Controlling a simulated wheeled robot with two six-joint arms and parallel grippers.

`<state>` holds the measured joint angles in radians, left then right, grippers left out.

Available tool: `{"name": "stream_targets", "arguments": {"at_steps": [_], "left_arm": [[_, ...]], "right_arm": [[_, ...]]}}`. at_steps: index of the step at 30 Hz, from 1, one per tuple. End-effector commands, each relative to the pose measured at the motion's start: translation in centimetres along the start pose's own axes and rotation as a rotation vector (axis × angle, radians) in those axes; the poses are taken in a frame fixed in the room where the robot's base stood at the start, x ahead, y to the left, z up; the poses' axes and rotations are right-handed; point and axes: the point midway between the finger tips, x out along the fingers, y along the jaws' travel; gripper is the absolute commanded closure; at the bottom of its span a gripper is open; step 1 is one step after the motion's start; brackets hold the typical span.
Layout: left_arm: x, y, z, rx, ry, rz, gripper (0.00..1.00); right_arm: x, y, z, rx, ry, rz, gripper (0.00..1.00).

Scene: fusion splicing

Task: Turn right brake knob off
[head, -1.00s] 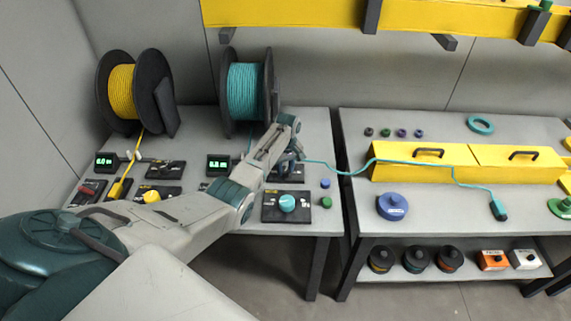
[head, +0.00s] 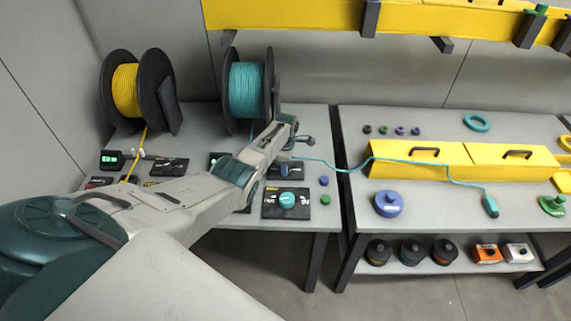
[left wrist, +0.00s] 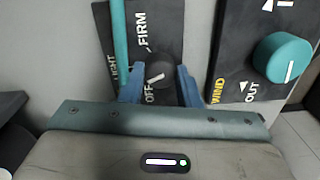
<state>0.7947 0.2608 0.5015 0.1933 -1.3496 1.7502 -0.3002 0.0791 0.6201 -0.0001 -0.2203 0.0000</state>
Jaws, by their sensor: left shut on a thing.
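The right brake knob (left wrist: 157,76) is a dark round knob with a white pointer line, on a black panel (left wrist: 160,22) marked OFF, LIGHT and FIRM. The pointer's lower-left end lies near the OFF side; its exact setting is hard to read. My left gripper (left wrist: 159,82) is shut on the knob, one blue finger on each side. In the head view the brake panel (head: 300,172) is partly hidden by my left wrist. My right gripper is in no view.
A turquoise wind knob (head: 287,200) stands close by on its own panel, beside the brake panel. A turquoise cable (head: 335,166) runs from its spool (head: 246,90) past the brake panel to the yellow boxes (head: 410,172). The yellow spool (head: 125,90) is at the left.

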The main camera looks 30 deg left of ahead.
Motion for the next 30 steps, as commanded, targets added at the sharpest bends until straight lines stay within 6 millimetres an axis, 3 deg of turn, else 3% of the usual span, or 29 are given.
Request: {"name": "stream_targets", "arguments": {"at_steps": [15, 30], "left_arm": [[-0.3, 0.1, -0.1, -0.441, -0.015, 0.004, 0.93], [-0.3, 0.2, -0.1, -0.615, -0.022, 0.005, 0.93]], "right_arm": [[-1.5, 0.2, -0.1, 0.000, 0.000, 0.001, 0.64], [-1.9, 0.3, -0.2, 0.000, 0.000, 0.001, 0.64]]}}
